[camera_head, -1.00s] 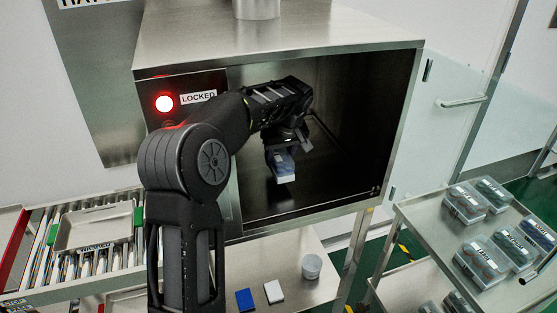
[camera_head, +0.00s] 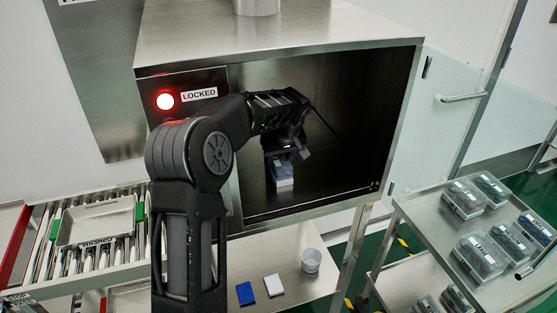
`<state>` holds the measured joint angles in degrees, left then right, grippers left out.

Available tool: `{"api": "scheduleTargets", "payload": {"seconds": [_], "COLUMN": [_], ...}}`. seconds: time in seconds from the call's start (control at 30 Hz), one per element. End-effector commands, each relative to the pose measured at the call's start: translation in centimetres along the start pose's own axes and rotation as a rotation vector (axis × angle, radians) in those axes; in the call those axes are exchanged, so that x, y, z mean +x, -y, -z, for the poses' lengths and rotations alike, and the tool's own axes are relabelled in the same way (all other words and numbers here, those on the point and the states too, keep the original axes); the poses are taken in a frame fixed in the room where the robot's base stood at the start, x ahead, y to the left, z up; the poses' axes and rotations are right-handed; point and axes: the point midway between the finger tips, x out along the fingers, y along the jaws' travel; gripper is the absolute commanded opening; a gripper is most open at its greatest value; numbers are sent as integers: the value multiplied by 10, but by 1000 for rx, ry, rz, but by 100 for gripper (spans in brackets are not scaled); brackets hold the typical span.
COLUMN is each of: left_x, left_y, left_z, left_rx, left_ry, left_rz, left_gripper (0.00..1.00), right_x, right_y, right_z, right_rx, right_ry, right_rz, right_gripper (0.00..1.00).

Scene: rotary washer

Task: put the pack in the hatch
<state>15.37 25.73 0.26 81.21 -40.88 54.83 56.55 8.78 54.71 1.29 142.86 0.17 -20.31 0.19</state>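The hatch (camera_head: 345,130) is a steel box with an open front and a dark inside. My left arm reaches into it from the front. My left gripper (camera_head: 281,160) points down inside the hatch, near its left side. A pack (camera_head: 283,181), clear with a blue and white part, is at the gripper's fingertips, close to the hatch floor. The fingers are dark and small, so I cannot see whether they still grip the pack or whether it rests on the floor. My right gripper is not in view.
A red lamp (camera_head: 165,101) glows beside a LOCKED label (camera_head: 199,94). A cart (camera_head: 416,222) at right carries several clear packs. A tray (camera_head: 97,224) sits on the roller conveyor at left. A blue block (camera_head: 245,293), a white block (camera_head: 274,285) and a cup (camera_head: 311,260) stand on the lower shelf.

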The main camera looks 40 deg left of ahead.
Motion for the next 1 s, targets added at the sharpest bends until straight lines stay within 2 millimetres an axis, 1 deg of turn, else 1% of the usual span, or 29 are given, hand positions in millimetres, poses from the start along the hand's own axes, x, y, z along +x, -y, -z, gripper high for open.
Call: {"api": "scheduleTargets", "payload": {"seconds": [0.03, 0.2, 0.27, 0.47, 0.57, 0.63, 0.77, 1.0], "left_x": [0, 0, 0, 0, -3, -6, -22, -61], "left_y": [0, 0, 0, 0, 0, 0, -1, -1], "left_z": [0, 0, 0, 0, 1, 1, 1, 1], "left_rx": [0, 0, 0, 0, 0, 0, 0, 0], "left_ry": [0, 1, 1, 0, 0, -1, -2, -2], "left_rz": [0, 0, 0, 0, 0, -1, -3, -2], "left_gripper": [48, 62, 66, 66, 66, 66, 66, 66], "right_x": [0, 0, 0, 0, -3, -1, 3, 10], "right_y": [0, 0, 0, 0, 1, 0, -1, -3], "right_z": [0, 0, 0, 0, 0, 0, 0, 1], "right_rx": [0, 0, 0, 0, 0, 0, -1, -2], "right_ry": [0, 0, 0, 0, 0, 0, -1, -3], "right_rz": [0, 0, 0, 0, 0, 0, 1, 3], "right_gripper": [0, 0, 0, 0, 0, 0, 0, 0]}}
